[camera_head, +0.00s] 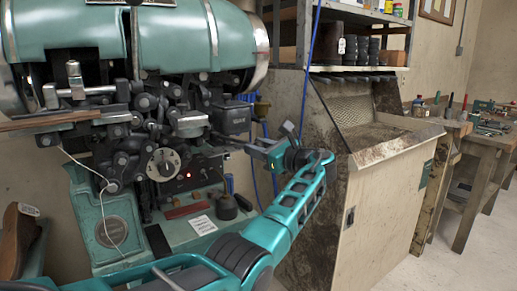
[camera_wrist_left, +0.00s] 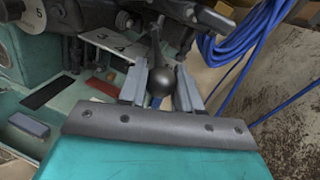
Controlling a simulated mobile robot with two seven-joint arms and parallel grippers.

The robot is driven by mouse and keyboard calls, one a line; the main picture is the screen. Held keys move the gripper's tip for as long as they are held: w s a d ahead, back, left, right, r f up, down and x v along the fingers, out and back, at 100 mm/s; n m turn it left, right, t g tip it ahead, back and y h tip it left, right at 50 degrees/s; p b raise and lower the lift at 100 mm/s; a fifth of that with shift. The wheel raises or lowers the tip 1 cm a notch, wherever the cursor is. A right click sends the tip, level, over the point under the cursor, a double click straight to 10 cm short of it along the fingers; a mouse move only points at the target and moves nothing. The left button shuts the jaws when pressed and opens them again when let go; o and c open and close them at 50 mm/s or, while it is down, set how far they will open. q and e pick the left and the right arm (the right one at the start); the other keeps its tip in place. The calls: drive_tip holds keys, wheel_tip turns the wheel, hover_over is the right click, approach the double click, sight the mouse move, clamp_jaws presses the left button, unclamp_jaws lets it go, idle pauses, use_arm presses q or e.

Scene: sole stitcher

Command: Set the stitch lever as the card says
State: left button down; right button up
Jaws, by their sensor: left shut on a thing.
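The stitch lever has a dark round knob (camera_wrist_left: 160,82) on a thin rod that runs up and away in the left wrist view. My left gripper (camera_head: 254,148) is at the right side of the green stitching machine (camera_head: 160,40), with its fingers on both sides of the knob, shut on it. A pale scale plate (camera_wrist_left: 112,40) with digits, a 3 and a 4 among them, lies left of the rod. A white card (camera_head: 203,225) lies on the machine's base; its print is too small to read. In the head view the lever is largely hidden by the gripper and machine parts.
A numbered dial (camera_head: 163,164) and a red light are on the machine front. Blue cables (camera_wrist_left: 240,35) hang right of the gripper. A dirty metal cabinet (camera_head: 385,190) stands close on the right, under a shelf. Open floor is at far right.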

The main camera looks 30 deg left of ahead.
use_arm(q)
drive_tip(key=shift+w+f, duration=0.1)
drive_tip(key=shift+f, duration=0.1)
drive_tip(key=c, duration=0.8)
unclamp_jaws()
drive_tip(key=shift+r, duration=0.1)
drive_tip(key=shift+d, duration=0.1)
drive_tip(key=d, duration=0.4)
drive_tip(key=s+d, duration=0.1)
drive_tip(key=d, duration=0.3)
drive_tip(key=s+d, duration=0.1)
drive_tip(key=d, duration=0.3)
drive_tip(key=shift+d, duration=0.3)
